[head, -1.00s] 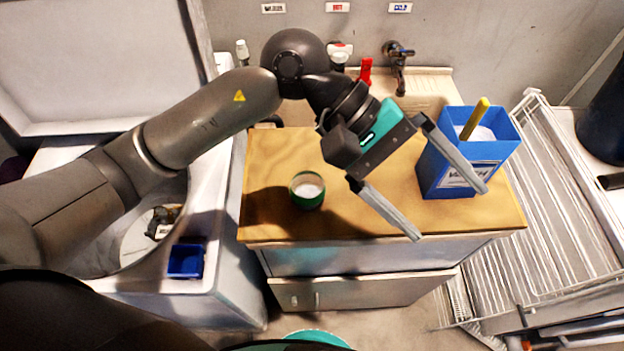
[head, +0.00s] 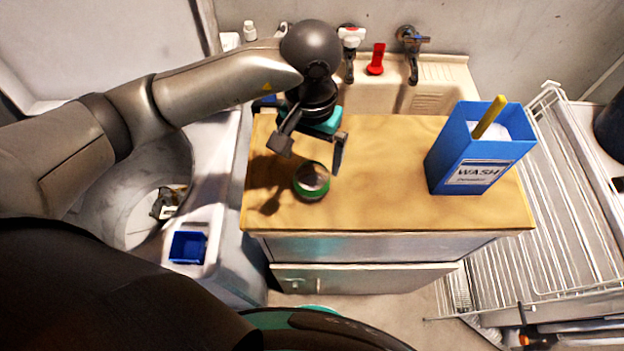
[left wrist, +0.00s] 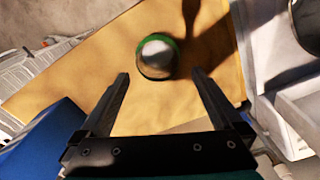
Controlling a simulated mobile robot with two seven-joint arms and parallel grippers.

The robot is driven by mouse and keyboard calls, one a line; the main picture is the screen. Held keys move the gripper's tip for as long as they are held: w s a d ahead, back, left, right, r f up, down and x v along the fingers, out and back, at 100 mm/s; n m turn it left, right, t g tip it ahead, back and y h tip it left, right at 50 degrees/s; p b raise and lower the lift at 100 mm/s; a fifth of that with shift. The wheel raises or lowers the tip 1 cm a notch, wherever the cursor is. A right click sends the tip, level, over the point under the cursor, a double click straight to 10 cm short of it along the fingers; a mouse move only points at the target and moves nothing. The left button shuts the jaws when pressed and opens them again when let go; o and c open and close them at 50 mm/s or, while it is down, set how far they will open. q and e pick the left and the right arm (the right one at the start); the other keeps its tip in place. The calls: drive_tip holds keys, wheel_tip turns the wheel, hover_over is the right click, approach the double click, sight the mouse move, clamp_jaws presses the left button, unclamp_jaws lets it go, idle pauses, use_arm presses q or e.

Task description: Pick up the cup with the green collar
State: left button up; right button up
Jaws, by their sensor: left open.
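The cup with the green collar (head: 311,181) stands on the wooden counter top (head: 390,200), near its left part. It holds something pale. In the left wrist view the cup (left wrist: 156,58) is ahead of my fingertips, roughly centred between them. My left gripper (head: 311,150) is open and empty, above and just behind the cup in the head view. In the left wrist view its two fingers (left wrist: 160,78) are spread apart with the cup beyond them. I see no contact with the cup. My right gripper is in neither view.
A blue wash box (head: 470,150) with a yellow handle stands at the counter's right. Behind are a sink (head: 390,97), taps and a red item (head: 376,60). A wire rack (head: 570,200) is at right. A small blue bin (head: 188,247) sits at left. The counter's middle is clear.

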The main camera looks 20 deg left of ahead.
sight(312, 178)
use_arm(q)
wheel_tip(312, 178, down, 2)
drive_tip(key=shift+f, duration=0.1)
drive_tip(key=f, duration=0.3)
drive_tip(key=shift+s+d+f+p, duration=0.15)
drive_tip(key=shift+s+f+p, duration=0.15)
drive_tip(key=shift+s+f, duration=0.1)
drive_tip(key=shift+w+f, duration=0.15)
drive_tip(key=shift+f, duration=0.5)
drive_tip(key=shift+c, duration=0.4)
drive_tip(key=c, duration=1.1)
drive_tip(key=shift+r, duration=0.2)
